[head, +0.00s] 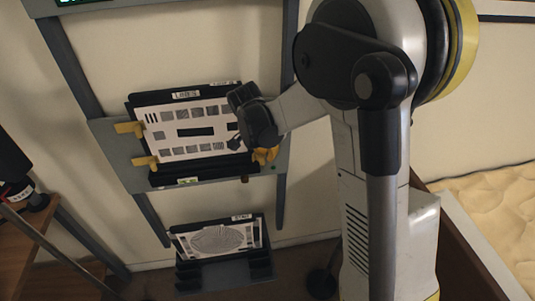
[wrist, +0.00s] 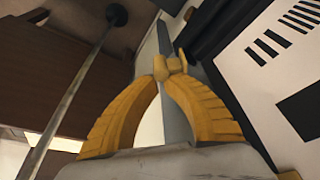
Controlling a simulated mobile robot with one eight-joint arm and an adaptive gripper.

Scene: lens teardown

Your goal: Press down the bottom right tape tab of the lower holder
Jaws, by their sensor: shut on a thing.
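In the head view, a grey wall holder (head: 108,133) carries a white test chart (head: 168,147). Two yellow tabs show at its left side, an upper one (head: 128,128) and a lower one (head: 145,161). My gripper (head: 265,155) is at the holder's lower right corner; its yellow fingers hide the bottom right tab there. In the wrist view my fingers (wrist: 171,66) meet at their tips, shut on a small yellow piece that looks like a tape tab. It is close to the grey rail and the chart's dark edge. Whether the tab lies flat cannot be told.
A second chart with a round pattern (head: 215,240) stands on a dark shelf (head: 225,272) below. Grey uprights (head: 72,65) flank the holder. A bed (head: 497,205) is at the right and a wooden table (head: 25,235) at the left.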

